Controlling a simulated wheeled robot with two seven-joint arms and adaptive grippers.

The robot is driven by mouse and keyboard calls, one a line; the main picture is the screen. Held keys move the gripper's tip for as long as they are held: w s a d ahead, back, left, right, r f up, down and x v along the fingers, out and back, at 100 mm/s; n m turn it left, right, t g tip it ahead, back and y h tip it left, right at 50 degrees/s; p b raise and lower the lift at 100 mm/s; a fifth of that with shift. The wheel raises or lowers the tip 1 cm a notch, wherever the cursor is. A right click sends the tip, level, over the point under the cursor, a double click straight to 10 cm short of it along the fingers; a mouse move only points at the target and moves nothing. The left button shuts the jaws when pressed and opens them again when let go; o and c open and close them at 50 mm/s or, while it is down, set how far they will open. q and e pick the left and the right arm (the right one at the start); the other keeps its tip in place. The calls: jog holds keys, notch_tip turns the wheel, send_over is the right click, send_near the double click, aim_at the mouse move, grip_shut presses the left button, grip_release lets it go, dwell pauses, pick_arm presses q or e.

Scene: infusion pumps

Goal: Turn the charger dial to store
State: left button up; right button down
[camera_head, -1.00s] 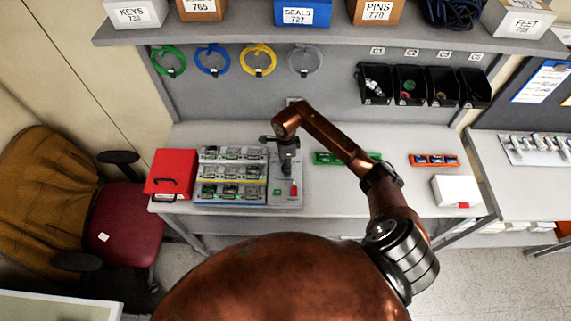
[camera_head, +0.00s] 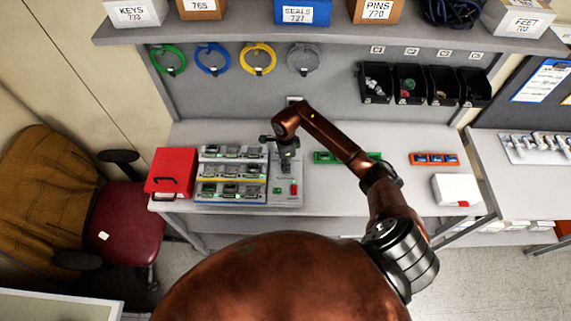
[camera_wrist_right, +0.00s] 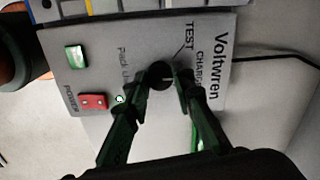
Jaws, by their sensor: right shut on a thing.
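The charger (camera_head: 285,200) is a grey unit on the bench, left of centre, with its control panel at its right end. In the right wrist view its panel (camera_wrist_right: 130,45) carries the words Voltwren, TEST and part of CHARGE. The round black dial (camera_wrist_right: 160,73) sits between the fingertips of my right gripper (camera_wrist_right: 165,78), which is shut on it. I cannot read the dial's setting, and no store label is readable. My right gripper also shows from above in the head view (camera_head: 287,165), over the panel. My left gripper is not in view.
The panel has a red power switch (camera_wrist_right: 93,101), a green lit button (camera_wrist_right: 76,56) and a small green light (camera_wrist_right: 120,98). Bays with several green boards (camera_head: 232,172) fill the charger's left part. A red box (camera_head: 172,172) stands to its left. A white box (camera_head: 452,190) stands far right.

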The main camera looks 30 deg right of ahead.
jog(key=shift+d+f+m+b, duration=0.15)
jog(key=shift+m+b, duration=0.35)
jog(key=shift+b, duration=0.3)
jog(key=shift+m+b, duration=0.7)
jog(key=m+b, duration=0.1)
jog(key=m, duration=0.2)
jog(key=shift+m+b, duration=0.6)
jog(key=shift+m, duration=1.2)
jog(key=shift+r, duration=0.2)
jog(key=c, duration=1.7)
grip_release()
jog(key=shift+o, duration=0.2)
